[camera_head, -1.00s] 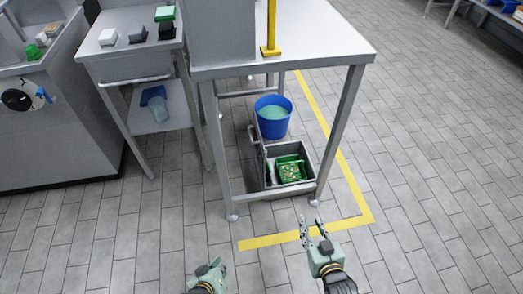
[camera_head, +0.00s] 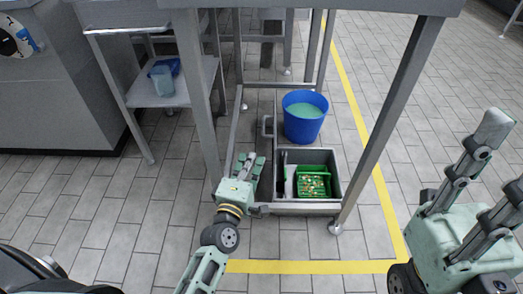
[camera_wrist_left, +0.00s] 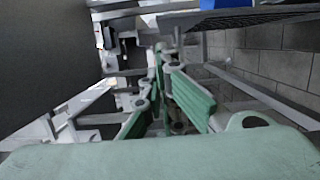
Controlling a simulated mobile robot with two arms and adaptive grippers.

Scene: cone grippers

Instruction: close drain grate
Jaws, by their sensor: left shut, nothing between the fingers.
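The drain box (camera_head: 333,207) is an open grey metal basin in the floor area under the table, with a green basket (camera_head: 313,185) of small bits inside. The grate (camera_head: 275,150) stands raised at the box's left side, seen nearly edge-on, with a small handle (camera_head: 267,126) on its left face. My left gripper (camera_head: 249,163) is shut and empty, low and just left of the grate; whether it touches is unclear. Its fingers also show in the left wrist view (camera_wrist_left: 168,95). My right gripper (camera_head: 506,158) is open and empty at the right edge, away from the box.
A blue bucket (camera_head: 304,118) of greenish liquid stands behind the box. Table legs (camera_head: 390,110) flank the space, and the tabletop (camera_head: 330,5) is overhead. Yellow floor tape (camera_head: 310,267) runs in front and right. Open tiled floor lies to the right.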

